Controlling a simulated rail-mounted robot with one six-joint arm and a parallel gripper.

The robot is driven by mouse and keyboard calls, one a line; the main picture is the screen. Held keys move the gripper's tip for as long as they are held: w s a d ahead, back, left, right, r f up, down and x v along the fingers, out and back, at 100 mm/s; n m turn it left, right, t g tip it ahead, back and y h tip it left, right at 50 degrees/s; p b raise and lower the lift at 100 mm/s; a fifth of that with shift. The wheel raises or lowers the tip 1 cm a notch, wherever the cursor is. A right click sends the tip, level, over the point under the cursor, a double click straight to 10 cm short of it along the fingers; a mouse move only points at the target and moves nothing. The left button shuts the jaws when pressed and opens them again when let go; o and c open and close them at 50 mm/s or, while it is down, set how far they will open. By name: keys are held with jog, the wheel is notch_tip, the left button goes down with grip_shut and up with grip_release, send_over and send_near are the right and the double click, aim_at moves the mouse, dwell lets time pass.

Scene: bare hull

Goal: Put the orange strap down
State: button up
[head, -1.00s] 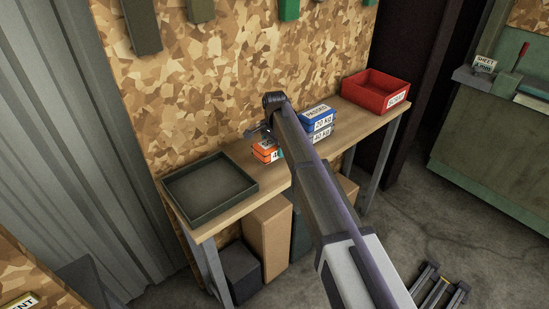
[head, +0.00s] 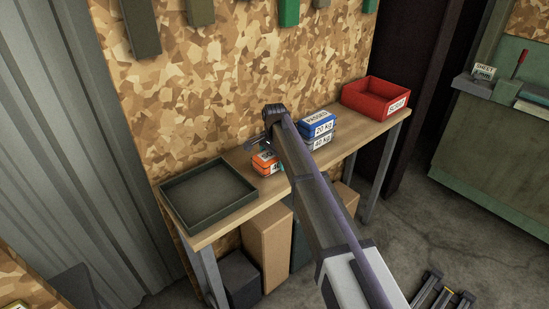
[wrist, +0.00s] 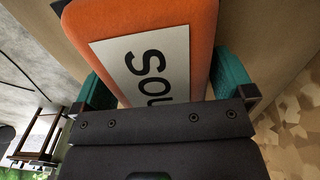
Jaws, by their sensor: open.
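The orange strap (head: 265,163) looks like a small orange block with a white label. In the head view it appears to rest on the wooden bench (head: 237,219), between the dark tray and the blue box. In the wrist view the strap (wrist: 203,25) lies between the two green finger pads of my gripper (wrist: 167,88), its lettered label facing the camera. The gripper is open around it. In the head view my gripper (head: 259,143) is at the strap, partly hidden by my arm. Whether a pad still touches the strap is unclear.
A dark empty tray (head: 247,203) lies on the bench to the left. A blue box marked PASSED (head: 317,122) sits on a grey box (head: 322,143) close to the right. A red bin (head: 377,99) stands at the right end. Boxes (head: 268,250) stand underneath.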

notch_tip(320, 180, up, 12)
jog(key=p, duration=1.1)
jog(key=shift+p, duration=0.3)
jog(key=s+d+n, duration=0.3)
jog(key=s+d, duration=0.4)
jog(key=s, duration=0.4)
jog(key=s+d+n, duration=0.3)
jog(key=s+d, duration=0.5)
jog(key=s, duration=0.3)
jog(key=s+d+n+b, duration=0.1)
jog(key=s+d+n, duration=0.2)
jog(key=s+d, duration=0.4)
jog(key=s+f, duration=0.1)
jog(key=s, duration=0.3)
jog(key=shift+d, duration=0.4)
jog(key=shift+s, duration=0.1)
